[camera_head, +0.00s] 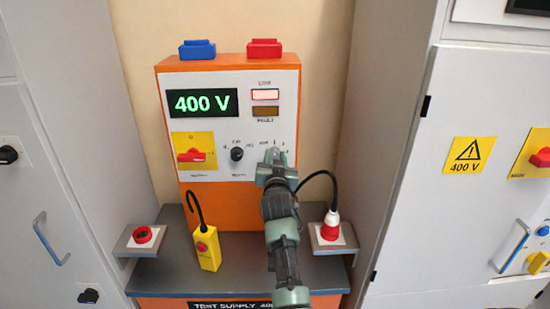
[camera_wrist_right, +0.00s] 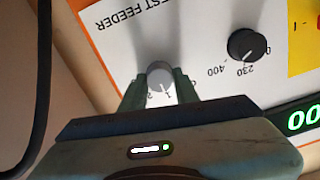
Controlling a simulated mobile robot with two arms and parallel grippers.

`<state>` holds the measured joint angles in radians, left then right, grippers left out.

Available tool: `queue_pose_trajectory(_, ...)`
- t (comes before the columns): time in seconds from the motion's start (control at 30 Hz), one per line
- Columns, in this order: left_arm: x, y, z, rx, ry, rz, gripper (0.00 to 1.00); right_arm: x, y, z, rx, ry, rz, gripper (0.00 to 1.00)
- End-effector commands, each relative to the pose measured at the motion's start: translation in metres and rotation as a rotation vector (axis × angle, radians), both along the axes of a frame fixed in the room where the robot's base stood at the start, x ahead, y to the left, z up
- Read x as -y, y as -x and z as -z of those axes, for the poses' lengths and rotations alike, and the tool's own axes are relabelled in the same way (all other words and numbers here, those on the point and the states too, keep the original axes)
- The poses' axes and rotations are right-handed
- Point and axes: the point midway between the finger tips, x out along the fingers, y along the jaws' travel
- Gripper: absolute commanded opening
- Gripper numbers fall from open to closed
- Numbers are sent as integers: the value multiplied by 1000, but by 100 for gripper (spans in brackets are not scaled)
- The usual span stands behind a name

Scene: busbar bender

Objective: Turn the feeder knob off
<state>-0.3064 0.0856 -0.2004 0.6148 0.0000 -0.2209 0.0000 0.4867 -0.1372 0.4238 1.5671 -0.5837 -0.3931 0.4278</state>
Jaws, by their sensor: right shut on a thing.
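My left gripper is not in view.
A black voltage selector knob (camera_head: 237,154) is close left of my gripper. A red switch on a yellow plate (camera_head: 193,140) is further left. The display (camera_head: 202,102) reads 400 V; a pale lamp (camera_head: 265,94) is lit.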

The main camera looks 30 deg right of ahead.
Motion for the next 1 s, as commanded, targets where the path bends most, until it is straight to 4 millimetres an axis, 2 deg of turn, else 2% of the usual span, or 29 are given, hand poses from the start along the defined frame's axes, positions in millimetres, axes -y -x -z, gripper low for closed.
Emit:
queue_pose_trajectory(0.37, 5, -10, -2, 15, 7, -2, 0, 0, 0, 0, -53, 87, 1, 0)
queue_pose_trajectory(1.0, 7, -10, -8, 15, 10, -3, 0, 0, -1, 0, -320, 520, 2, 0)
